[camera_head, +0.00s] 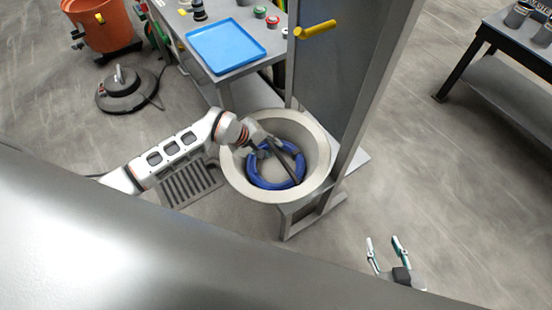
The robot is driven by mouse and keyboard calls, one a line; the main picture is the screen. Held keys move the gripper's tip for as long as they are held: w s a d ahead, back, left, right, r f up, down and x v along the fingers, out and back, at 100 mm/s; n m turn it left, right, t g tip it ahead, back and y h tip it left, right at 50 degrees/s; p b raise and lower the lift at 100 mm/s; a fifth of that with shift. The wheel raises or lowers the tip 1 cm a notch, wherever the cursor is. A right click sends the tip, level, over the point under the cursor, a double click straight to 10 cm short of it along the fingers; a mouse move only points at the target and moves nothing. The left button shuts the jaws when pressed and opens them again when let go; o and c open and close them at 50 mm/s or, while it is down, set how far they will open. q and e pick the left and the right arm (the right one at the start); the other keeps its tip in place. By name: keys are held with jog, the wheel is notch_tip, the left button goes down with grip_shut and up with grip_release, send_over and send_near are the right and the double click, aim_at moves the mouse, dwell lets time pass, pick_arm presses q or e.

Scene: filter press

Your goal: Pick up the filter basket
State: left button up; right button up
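My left gripper (290,170) reaches down into the vessel from the left, over the ring's right side. Its dark fingers overlap the ring, and I cannot tell whether they touch or hold it. My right gripper (385,243) is open and empty, low in the view at the right, apart from the vessel.
A tall grey metal frame (345,70) with a yellow handle (315,30) stands right behind the vessel. A bench with a blue tray (226,46) is behind. An orange bucket (103,24) and a round dark machine (127,92) stand left. The floor at right is clear up to a dark table (520,38).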

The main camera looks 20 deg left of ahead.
aim_at(275, 149)
pick_arm(q)
jog(key=x, duration=0.3)
jog(key=shift+d+f+b, duration=0.15)
jog(key=shift+f+b, duration=0.05)
jog(key=shift+b, duration=0.1)
jog(key=shift+r, duration=0.1)
grip_shut()
jog(key=shift+r, duration=0.1)
jog(key=shift+w+r, duration=0.1)
jog(key=shift+r, duration=0.05)
